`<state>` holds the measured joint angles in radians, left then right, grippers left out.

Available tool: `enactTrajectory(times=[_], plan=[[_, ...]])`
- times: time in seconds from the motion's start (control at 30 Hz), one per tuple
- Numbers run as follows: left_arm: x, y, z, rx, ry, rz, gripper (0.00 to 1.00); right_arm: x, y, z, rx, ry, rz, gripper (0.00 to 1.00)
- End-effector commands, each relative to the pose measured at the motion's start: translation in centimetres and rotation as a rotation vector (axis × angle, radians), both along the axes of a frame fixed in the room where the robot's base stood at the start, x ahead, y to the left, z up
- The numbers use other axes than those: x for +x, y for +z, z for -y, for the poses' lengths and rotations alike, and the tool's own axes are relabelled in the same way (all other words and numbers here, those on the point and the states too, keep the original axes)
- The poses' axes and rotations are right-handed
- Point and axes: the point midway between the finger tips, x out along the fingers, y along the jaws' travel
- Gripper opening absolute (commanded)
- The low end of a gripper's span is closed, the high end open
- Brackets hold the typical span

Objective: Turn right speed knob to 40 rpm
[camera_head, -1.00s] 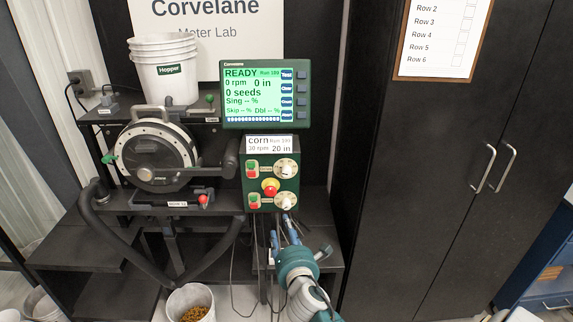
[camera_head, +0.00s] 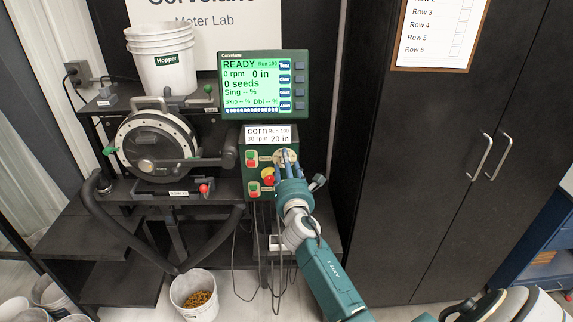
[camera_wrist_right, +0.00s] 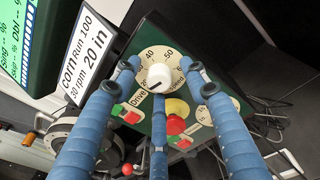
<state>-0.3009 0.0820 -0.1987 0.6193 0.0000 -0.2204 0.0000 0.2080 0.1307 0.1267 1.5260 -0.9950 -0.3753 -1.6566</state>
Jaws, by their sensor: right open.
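The control box (camera_head: 257,192) stands below the display. Its upper right dial carries a white speed knob (camera_wrist_right: 158,77), with 40 and 50 printed above it on a cream scale in the wrist view. A short dark mark shows on the knob's face; the value it points to is not certain. My right gripper (camera_head: 287,162) is in front of this dial, its three blue fingers open and spread around the knob. In the wrist view, the fingers (camera_wrist_right: 160,85) appear apart from the knob's sides. In the head view the fingers cover most of the dial. My left gripper is not in view.
A red stop button on a yellow base (camera_wrist_right: 175,124) sits just below the knob. Green and red buttons (camera_head: 252,158) lie left of it. The display (camera_head: 264,85) reads READY, 0 rpm; the card (camera_head: 270,135) reads corn, 30 rpm, 20 in. Cables hang below the box.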

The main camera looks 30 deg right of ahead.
Motion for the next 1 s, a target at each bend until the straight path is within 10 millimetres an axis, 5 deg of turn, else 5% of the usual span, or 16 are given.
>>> enactTrajectory(times=[0.3,0.53,1.0], plan=[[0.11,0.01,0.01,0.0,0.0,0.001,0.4,0.32,-0.03,0.1,0.0,0.001,0.0,0.44],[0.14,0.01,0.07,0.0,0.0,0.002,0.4,0.29,-0.04,0.1,0.0,0.0,-0.001,0.0],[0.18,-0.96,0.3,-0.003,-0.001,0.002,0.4,0.28,-0.23,0.12,0.077,0.0,0.047,0.0]])
